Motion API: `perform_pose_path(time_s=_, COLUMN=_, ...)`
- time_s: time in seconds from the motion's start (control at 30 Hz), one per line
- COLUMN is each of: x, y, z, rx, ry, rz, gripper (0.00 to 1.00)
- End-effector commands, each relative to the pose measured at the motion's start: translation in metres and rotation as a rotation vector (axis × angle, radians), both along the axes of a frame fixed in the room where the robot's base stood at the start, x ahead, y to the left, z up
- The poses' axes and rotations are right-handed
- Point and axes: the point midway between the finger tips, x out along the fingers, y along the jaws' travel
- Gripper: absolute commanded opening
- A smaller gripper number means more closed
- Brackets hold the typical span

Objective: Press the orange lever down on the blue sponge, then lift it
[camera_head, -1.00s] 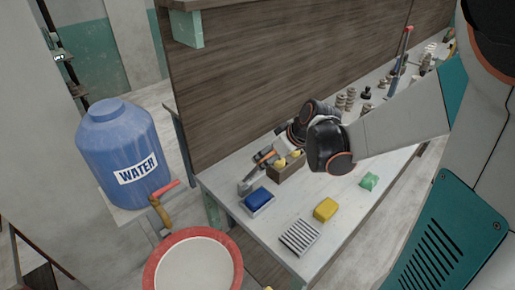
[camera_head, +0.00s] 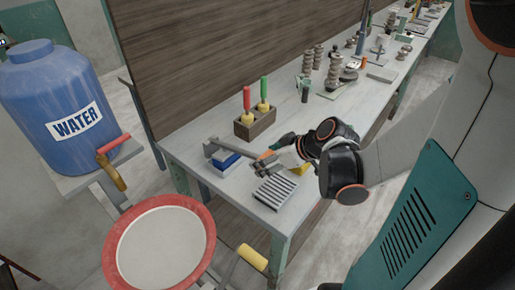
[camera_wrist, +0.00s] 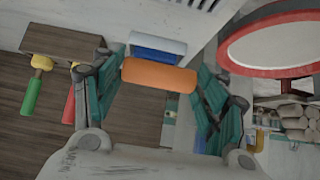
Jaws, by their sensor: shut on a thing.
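The orange lever is a grey bar with an orange grip (camera_head: 266,155), on a grey mount at the back edge of the blue sponge (camera_head: 226,163). The bar runs across above the sponge; I cannot tell whether it touches it. My gripper (camera_head: 277,157) is shut on the orange grip, to the right of the sponge. In the wrist view the orange grip (camera_wrist: 160,75) lies between the two teal fingers, and the blue sponge (camera_wrist: 157,44) in its pale tray shows just beyond it, partly hidden.
A wooden block (camera_head: 255,124) with a red-handled and a green-handled tool stands behind the lever. A ribbed grey plate (camera_head: 275,193) lies in front. A yellow sponge (camera_head: 304,169) is partly hidden by my gripper.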

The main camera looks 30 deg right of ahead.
Motion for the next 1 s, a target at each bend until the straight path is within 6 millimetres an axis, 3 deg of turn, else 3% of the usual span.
perform_pose_path(time_s=0.2, x=-0.0044, y=-0.001, z=-0.0133, rx=-0.003, ry=0.004, rz=0.001, gripper=0.24)
perform_pose_path(time_s=0.63, x=-0.0054, y=-0.001, z=-0.0148, rx=-0.004, ry=0.007, rz=0.002, gripper=0.23)
perform_pose_path(time_s=0.67, x=-0.0054, y=-0.001, z=-0.0148, rx=-0.004, ry=0.007, rz=0.002, gripper=0.71)
perform_pose_path(time_s=0.73, x=-0.005, y=-0.0011, z=-0.0145, rx=-0.003, ry=0.006, rz=0.002, gripper=0.87)
perform_pose_path(time_s=1.0, x=-0.0038, y=-0.0013, z=-0.0134, rx=-0.002, ry=0.003, rz=0.001, gripper=0.87)
